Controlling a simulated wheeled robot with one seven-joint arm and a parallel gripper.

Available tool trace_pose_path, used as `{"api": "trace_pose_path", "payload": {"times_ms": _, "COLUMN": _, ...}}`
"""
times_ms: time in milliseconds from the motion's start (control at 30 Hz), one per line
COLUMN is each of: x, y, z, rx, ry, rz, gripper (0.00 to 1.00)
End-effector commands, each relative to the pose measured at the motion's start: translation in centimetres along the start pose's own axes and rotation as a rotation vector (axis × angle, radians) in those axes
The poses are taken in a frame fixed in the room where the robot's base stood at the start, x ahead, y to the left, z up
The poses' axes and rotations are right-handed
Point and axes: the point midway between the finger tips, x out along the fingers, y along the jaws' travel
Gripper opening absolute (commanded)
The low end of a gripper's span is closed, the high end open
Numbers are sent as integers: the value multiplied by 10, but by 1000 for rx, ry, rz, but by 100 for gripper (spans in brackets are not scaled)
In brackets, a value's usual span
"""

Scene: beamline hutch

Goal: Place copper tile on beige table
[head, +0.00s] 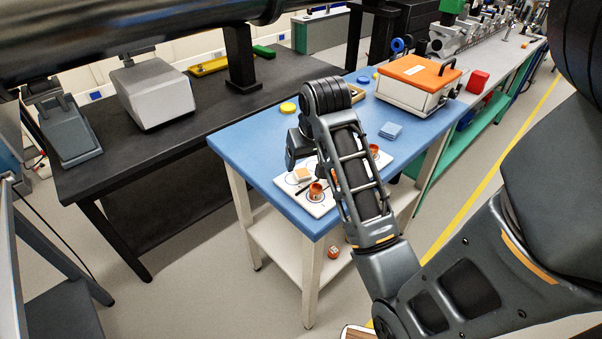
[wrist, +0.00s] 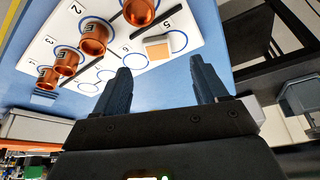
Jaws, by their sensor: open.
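The copper tile is a small square, tan-orange on its face, in the wrist view (wrist: 158,48) and the head view (head: 303,174). It lies on a numbered white board, over a printed circle. My gripper (wrist: 162,75) is open and empty. In the wrist view its two dark fingers are apart, with the tile beyond the gap between them. In the head view my gripper (head: 294,158) is partly hidden by my arm, above the board's left side. I see no table with a clearly beige top.
The white board (head: 322,208) lies on a blue-topped table (head: 240,146) with several copper cups, one in front (head: 316,191). An orange-lidded case (head: 418,80) and a yellow disc (head: 288,108) stand farther back. A black table (head: 130,160) is at left. A red-orange object (head: 334,252) sits below.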

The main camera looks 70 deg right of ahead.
Motion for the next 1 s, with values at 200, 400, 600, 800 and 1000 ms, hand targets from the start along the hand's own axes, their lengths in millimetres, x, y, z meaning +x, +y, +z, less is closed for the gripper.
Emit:
{"api": "trace_pose_path", "payload": {"times_ms": 200, "x": 23, "y": 2, "z": 0, "rx": -1, "ry": -2, "rz": 1, "gripper": 72}}
{"api": "trace_pose_path", "payload": {"times_ms": 400, "x": 51, "y": 3, "z": -1, "rx": -1, "ry": -1, "rz": 0, "gripper": 72}}
{"api": "trace_pose_path", "payload": {"times_ms": 600, "x": 61, "y": 3, "z": -1, "rx": -2, "ry": 1, "rz": 0, "gripper": 72}}
{"api": "trace_pose_path", "payload": {"times_ms": 800, "x": 61, "y": 3, "z": -1, "rx": -1, "ry": 2, "rz": 0, "gripper": 68}}
{"api": "trace_pose_path", "payload": {"times_ms": 1000, "x": 61, "y": 3, "z": -1, "rx": -1, "ry": 2, "rz": 0, "gripper": 49}}
